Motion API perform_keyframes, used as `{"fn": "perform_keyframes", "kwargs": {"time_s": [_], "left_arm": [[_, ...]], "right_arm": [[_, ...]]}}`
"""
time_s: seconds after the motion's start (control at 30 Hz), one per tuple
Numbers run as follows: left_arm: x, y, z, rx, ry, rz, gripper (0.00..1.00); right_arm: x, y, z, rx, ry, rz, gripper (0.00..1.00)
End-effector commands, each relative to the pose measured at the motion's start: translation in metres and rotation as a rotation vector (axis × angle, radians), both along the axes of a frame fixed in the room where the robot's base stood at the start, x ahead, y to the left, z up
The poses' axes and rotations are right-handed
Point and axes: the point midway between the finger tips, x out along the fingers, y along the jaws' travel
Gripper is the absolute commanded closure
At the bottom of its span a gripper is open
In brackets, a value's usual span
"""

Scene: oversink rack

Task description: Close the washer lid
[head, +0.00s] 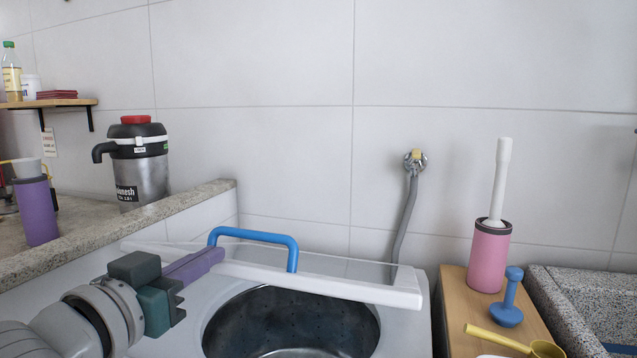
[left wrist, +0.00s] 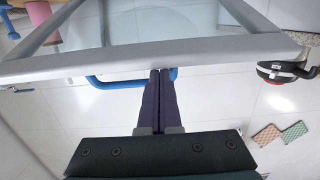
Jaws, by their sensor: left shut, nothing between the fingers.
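The washer (head: 408,330) stands at the bottom middle of the head view, its dark round drum opening (head: 290,325) exposed. Its lid (head: 330,285) is a white frame with a clear pane, raised and tilted back above the opening. The lid frame also crosses the left wrist view (left wrist: 225,52). My left gripper (head: 220,256) is shut and empty, its purple fingers at the lid's front bar; I cannot tell whether they touch. In the left wrist view its fingertips (left wrist: 160,72) reach the bar. My right gripper is not in view.
A blue handle-shaped bar (head: 255,234) rises by the lid; its attachment is unclear. A stone counter (head: 120,228) with a steel jug (head: 142,180) is at left. A wooden stand (head: 455,300) with a pink brush holder (head: 489,257) and blue plunger (head: 507,300) is close at right.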

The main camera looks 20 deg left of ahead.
Motion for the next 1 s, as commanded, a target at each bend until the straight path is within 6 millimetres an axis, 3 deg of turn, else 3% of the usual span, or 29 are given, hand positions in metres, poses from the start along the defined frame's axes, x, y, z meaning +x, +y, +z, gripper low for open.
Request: {"fn": "perform_keyframes", "kwargs": {"time_s": [0.03, 0.1, 0.4, 0.67, 1.0], "left_arm": [[-0.007, 0.0, -0.033, -0.005, -0.026, 0.002, 1.0], [-0.014, 0.0, -0.049, -0.006, -0.073, 0.002, 1.0], [-0.032, 0.001, -0.098, -0.006, -0.171, 0.0, 1.0], [-0.037, 0.001, -0.118, -0.007, -0.169, 0.0, 1.0], [-0.038, 0.001, -0.121, -0.007, -0.169, 0.0, 1.0]], "right_arm": [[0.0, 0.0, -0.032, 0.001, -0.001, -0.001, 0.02], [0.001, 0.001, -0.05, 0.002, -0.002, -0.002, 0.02], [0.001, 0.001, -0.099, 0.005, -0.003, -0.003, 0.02], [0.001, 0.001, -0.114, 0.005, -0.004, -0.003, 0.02], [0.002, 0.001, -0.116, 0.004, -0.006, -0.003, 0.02]]}}
